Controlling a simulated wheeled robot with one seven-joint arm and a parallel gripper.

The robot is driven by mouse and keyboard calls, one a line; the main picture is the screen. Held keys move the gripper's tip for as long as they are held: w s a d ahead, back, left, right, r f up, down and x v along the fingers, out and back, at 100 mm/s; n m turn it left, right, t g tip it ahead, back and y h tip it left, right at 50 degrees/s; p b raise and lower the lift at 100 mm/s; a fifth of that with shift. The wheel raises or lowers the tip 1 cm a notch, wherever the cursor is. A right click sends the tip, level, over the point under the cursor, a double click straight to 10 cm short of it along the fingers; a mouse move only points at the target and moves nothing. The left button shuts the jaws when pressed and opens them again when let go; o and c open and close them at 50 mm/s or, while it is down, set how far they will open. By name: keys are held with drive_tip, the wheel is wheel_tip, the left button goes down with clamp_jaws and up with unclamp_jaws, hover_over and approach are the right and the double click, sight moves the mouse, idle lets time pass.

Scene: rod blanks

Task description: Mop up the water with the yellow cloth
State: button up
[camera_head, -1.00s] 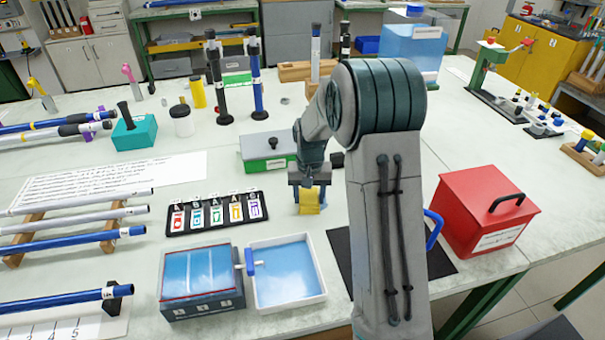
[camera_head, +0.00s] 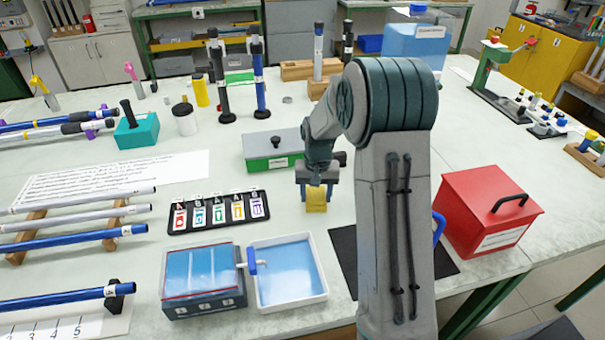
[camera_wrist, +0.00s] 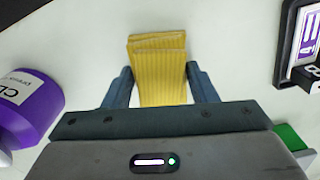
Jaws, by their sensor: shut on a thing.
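My gripper (camera_head: 317,186) is shut on the folded yellow cloth (camera_head: 316,203). In the wrist view the ribbed cloth (camera_wrist: 160,72) sits between the two fingers of my gripper (camera_wrist: 161,88). The cloth is over the pale table, right of the card strip and above the white tray; I cannot tell whether it touches the tabletop. No puddle of water is clear on the table; my arm hides part of it. The white tray (camera_head: 322,297) has a blue, water-like surface inside. A tank with a tap (camera_head: 205,308) stands left of it.
A strip of lettered cards (camera_head: 218,212) lies left of my gripper, with a green-based box (camera_head: 272,148) behind. A red box (camera_head: 490,208) stands right of my arm, near a black mat (camera_head: 342,240). A purple container (camera_wrist: 28,100) is close by in the wrist view.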

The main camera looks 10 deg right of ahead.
sight(304, 205)
drive_tip(key=shift+a, duration=1.6)
drive_tip(key=shift+d, duration=3.45)
drive_tip(key=shift+a, duration=3.5)
drive_tip(key=shift+d, duration=3.6)
drive_tip(key=shift+a, duration=3.45)
drive_tip(key=shift+a+r+p, duration=0.15)
drive_tip(key=shift+r+p, duration=0.5)
drive_tip(key=shift+r, duration=0.6)
drive_tip(key=shift+s+r, duration=0.1)
drive_tip(key=shift+r, duration=0.2)
drive_tip(key=shift+r+p, duration=1.9)
drive_tip(key=shift+r, duration=0.65)
